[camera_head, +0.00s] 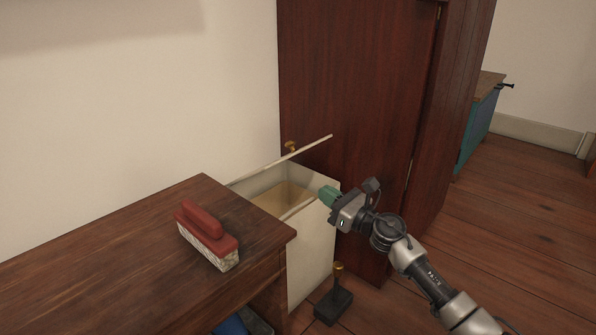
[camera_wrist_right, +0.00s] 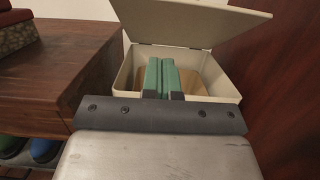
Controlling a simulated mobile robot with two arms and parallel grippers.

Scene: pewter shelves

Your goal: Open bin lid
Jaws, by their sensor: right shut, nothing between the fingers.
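The bin (camera_head: 315,245) is a white box between the wooden table and the dark wardrobe. Its lid (camera_head: 290,160) is raised, hinged at the back, and seen nearly edge-on in the head view. In the right wrist view the lid (camera_wrist_right: 195,22) stands tilted up over the open bin (camera_wrist_right: 222,88), and the tan inside shows. My right gripper (camera_head: 327,194) has green fingers, shut and empty, at the bin's front right rim. In the wrist view the fingers (camera_wrist_right: 161,76) overlap the bin opening, apart from the lid. My left gripper is not in view.
A wooden table (camera_head: 110,240) stands left of the bin, with a red-backed brush (camera_head: 208,235) on it. A dark wardrobe (camera_head: 355,100) stands behind and right. A dark block with a brass knob (camera_head: 334,305) is on the floor before the bin. Floor at right is clear.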

